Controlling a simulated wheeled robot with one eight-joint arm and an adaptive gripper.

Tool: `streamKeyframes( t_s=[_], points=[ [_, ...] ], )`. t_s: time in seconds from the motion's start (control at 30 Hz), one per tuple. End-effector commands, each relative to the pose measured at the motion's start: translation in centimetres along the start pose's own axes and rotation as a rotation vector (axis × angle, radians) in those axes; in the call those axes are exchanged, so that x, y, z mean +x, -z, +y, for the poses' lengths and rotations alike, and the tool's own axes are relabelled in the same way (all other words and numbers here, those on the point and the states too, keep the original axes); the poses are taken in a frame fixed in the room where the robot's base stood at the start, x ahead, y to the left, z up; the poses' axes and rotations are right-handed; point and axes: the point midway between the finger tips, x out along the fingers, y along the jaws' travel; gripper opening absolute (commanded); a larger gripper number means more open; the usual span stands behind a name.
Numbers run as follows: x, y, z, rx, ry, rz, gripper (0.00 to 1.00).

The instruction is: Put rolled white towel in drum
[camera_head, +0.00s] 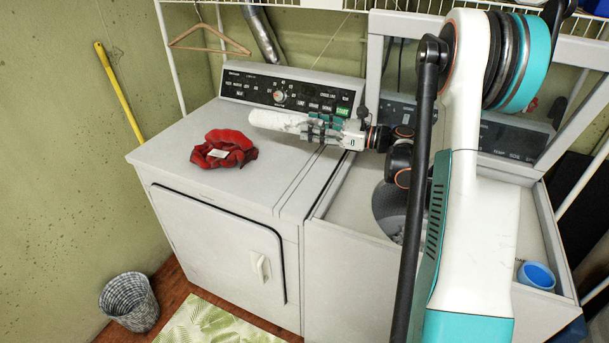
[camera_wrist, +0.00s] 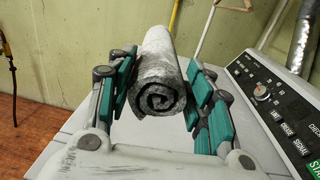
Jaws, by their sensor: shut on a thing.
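The rolled white towel (camera_head: 275,121) is held in my gripper (camera_head: 322,128) above the back of the dryer top, in front of the control panel. In the wrist view the towel (camera_wrist: 160,75) shows its spiral end between the two teal-padded fingers of my gripper (camera_wrist: 160,92). The drum (camera_head: 390,208) shows as a grey, perforated curve inside the open washer to the right, partly hidden behind my arm. My gripper is to the left of the washer opening.
A red cloth with a pale tag (camera_head: 224,149) lies on the dryer top (camera_head: 180,135). A blue cup (camera_head: 537,275) sits at the washer's front right. The raised washer lid (camera_head: 375,62) stands behind my arm. A woven basket (camera_head: 130,302) is on the floor. A hanger (camera_head: 208,42) hangs at the back.

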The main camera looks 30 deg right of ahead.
Motion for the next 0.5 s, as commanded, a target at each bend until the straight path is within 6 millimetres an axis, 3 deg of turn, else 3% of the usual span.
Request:
streamKeyframes(
  t_s=[0.03, 0.3, 0.5],
  points=[
    [0.0, 1.7, -0.1, 0.0, 0.0, 0.0, 0.21],
    [0.0, 8.3, 0.0, 0.0, 0.0, 0.0, 0.21],
    [0.0, 11.8, 0.0, 0.0, 0.0, -0.001, 0.21]
  ],
)
